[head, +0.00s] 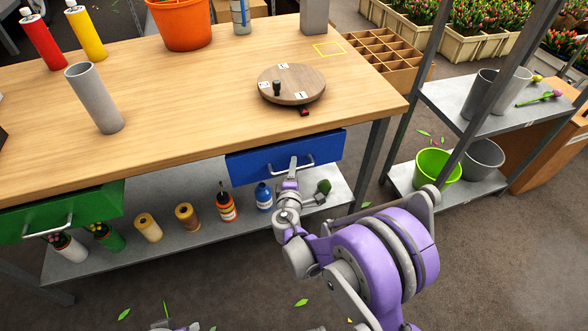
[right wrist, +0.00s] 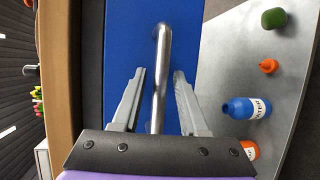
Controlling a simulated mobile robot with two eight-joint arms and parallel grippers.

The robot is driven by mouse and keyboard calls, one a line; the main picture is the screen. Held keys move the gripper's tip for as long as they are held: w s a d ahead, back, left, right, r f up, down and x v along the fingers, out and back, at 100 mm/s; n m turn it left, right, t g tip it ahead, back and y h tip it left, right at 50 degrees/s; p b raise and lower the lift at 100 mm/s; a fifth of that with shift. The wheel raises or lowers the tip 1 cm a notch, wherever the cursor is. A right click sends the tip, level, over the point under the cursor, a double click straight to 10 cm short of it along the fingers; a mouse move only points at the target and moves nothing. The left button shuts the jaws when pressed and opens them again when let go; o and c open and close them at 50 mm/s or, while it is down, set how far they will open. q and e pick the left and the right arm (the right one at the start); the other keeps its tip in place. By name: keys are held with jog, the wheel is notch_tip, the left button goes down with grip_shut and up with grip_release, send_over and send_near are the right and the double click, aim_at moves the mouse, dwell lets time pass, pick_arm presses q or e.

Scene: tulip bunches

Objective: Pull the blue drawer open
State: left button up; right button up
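The blue drawer (head: 320,148) sits under the right part of the workbench top, and its front looks about flush with the bench edge. Its metal bar handle (head: 308,160) also shows in the right wrist view (right wrist: 162,50), against the blue front (right wrist: 120,40). My right gripper (head: 291,175) is at the handle. In the right wrist view its two fingers are apart, one on each side of the bar, with a visible gap on both sides. The fingertips partly hide the handle in the head view.
A green drawer (head: 95,207) is at the left. A lower shelf (head: 185,243) holds several bottles, including a blue one (head: 264,198). A turntable (head: 300,88) and a grey cylinder (head: 95,98) are on the bench. A metal rack (head: 450,110) stands right. Open floor lies in front.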

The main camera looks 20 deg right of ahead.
grip_shut()
dwell(1.2)
